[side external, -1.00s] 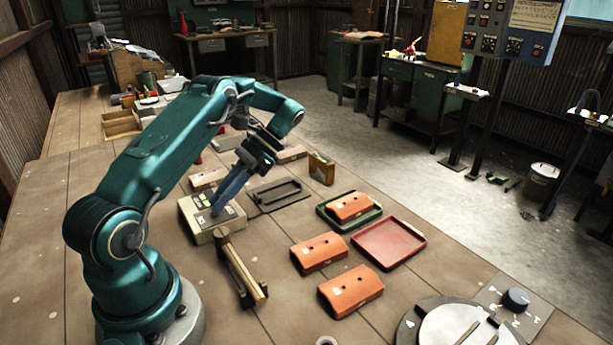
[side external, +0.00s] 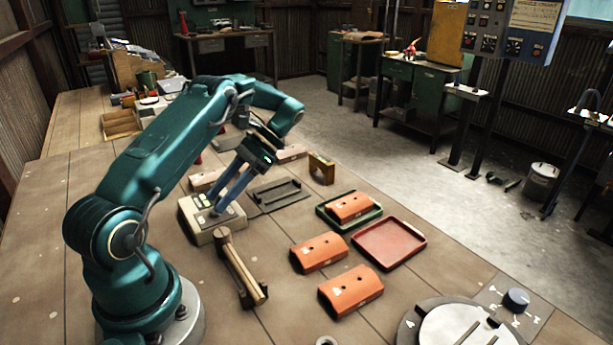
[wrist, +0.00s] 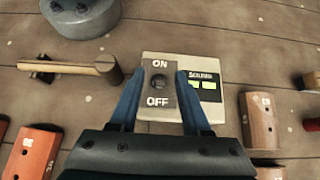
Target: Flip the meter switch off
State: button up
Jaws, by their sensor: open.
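The meter (side external: 203,234) is a beige box on the table in front of my arm in the side external view. In the wrist view, the meter (wrist: 205,113) has a dark switch panel marked ON above and OFF below, beside a dark display with bright green blocks. The switch (wrist: 157,82) is a small dark round piece between the two words; which way it is set I cannot tell. My gripper (side external: 212,203) is open, with its blue fingers reaching down over the meter's top. In the wrist view, my gripper (wrist: 158,78) has one finger on each side of the switch panel. Contact is unclear.
A wooden-handled bar (side external: 240,268) lies close to the meter's right front. A dark tray (side external: 280,196) is behind it. Orange blocks (side external: 350,291), a red tray (side external: 389,244) and a green tray (side external: 331,222) stand to the right. A round fixture (side external: 455,328) is at front right.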

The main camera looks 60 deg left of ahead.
aim_at(219, 195)
jog(key=r, duration=0.4)
jog(key=shift+s+a, duration=0.1)
jog(key=shift+s, duration=0.25)
jog(key=s+a+r, duration=0.3)
jog(key=s+r, duration=0.3)
jog(key=s, duration=0.4)
jog(key=shift+s+r, duration=0.25)
jog(key=shift+a, duration=0.1)
jog(key=w+d+t, duration=0.4)
jog(key=d+t, duration=0.4)
jog(key=d, duration=0.4)
jog(key=w+d+t, duration=0.4)
jog(key=d+t, duration=0.3)
jog(key=d, duration=0.5)
jog(key=shift+w+t, duration=0.2)
jog(key=shift+t, duration=0.2)
jog(key=shift+d, duration=0.1)
